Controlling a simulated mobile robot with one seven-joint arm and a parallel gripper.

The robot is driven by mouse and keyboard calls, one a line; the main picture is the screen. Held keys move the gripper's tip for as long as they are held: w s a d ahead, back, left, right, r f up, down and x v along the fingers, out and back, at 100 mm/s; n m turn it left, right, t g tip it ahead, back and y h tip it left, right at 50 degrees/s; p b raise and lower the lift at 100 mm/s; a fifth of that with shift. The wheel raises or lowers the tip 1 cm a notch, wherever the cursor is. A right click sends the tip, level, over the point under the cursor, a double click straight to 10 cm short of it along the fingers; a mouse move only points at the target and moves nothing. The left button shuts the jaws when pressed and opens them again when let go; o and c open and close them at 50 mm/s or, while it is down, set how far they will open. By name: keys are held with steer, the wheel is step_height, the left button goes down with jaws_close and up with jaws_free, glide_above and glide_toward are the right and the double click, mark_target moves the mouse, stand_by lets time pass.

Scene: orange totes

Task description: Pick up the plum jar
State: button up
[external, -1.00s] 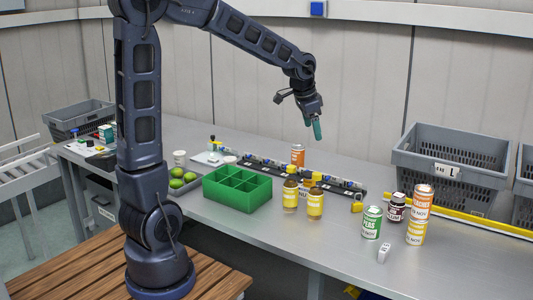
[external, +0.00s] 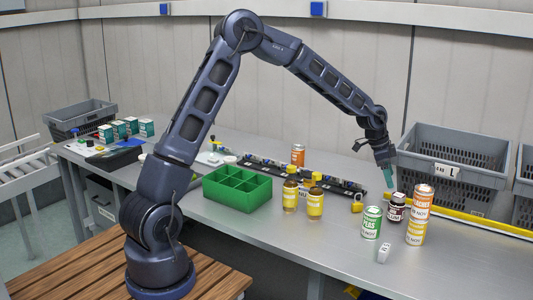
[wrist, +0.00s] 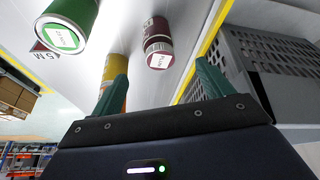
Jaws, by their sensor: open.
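The plum jar (external: 396,207), dark maroon with a pale label, stands upright on the grey bench between the green peas can (external: 371,222) and the stacked orange and yellow cans (external: 418,215). My gripper (external: 389,180) is just above it and slightly to its left in the external view, pointing down. In the wrist view the plum jar (wrist: 157,45) lies ahead between my two green fingers (wrist: 160,80), which are apart and empty. They do not touch the jar. The peas can (wrist: 68,24) is at upper left there, and a yellow can (wrist: 118,42) is partly hidden behind the left finger.
A grey crate (external: 455,150) marked L stands behind the jar, with a yellow strip (external: 470,217) along its front. Two yellow jars (external: 303,200) and a green divided box (external: 237,190) are further left.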

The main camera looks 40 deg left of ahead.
mark_target(399, 203)
steer(key=x, duration=1.1)
steer(key=shift+d+f, duration=0.15)
steer(key=shift+d, duration=0.35)
steer(key=c, duration=1.3)
